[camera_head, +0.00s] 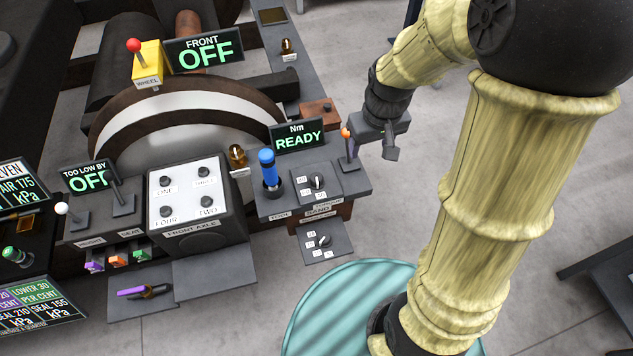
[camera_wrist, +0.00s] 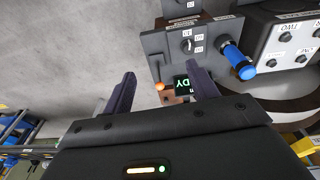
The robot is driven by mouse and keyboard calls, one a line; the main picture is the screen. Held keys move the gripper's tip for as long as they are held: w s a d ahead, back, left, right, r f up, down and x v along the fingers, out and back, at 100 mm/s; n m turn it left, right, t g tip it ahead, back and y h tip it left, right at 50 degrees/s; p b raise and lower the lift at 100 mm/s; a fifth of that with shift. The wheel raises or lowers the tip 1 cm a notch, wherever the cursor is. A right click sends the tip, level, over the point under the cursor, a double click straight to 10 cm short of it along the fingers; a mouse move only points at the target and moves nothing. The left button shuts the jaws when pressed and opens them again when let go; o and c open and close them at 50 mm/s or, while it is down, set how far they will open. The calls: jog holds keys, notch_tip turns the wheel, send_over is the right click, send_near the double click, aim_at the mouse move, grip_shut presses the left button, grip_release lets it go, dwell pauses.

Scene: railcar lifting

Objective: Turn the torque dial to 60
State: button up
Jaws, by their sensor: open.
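A small black dial (camera_head: 317,182) with a white pointer mark sits on the dark grey panel below the Nm READY display. Small white number tags, too small to read surely, stand around it. A plate that seems to read TORQUE is below it. The dial also shows in the wrist view (camera_wrist: 188,45), above and between my fingers. A similar second dial (camera_head: 323,241) sits on a lower plate; I cannot tell surely which one is the torque dial. My gripper (camera_head: 390,150) is open and empty, up and right of the panel, touching nothing. Its two fingers also show in the wrist view (camera_wrist: 160,76).
An orange-tipped lever (camera_head: 347,140) stands at the panel's right edge, close to my gripper. A blue-handled lever (camera_head: 268,168) stands left of the upper dial. The Nm READY display (camera_head: 297,137) rises behind. A teal round surface (camera_head: 340,300) lies below; open floor is to the right.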

aim_at(316, 177)
jog(key=w+a+f+n+g+b, duration=0.1)
jog(key=w+a+f+n+b, duration=0.5)
jog(key=w+a+f, duration=0.5)
jog(key=shift+a+f+n+g, duration=0.25)
jog(key=shift+f+n+g, duration=0.15)
jog(key=shift+n, duration=0.1)
notch_tip(316, 177, down, 18)
jog(key=shift+r+b, duration=0.25)
jog(key=shift+b, duration=0.05)
jog(key=c, duration=1)
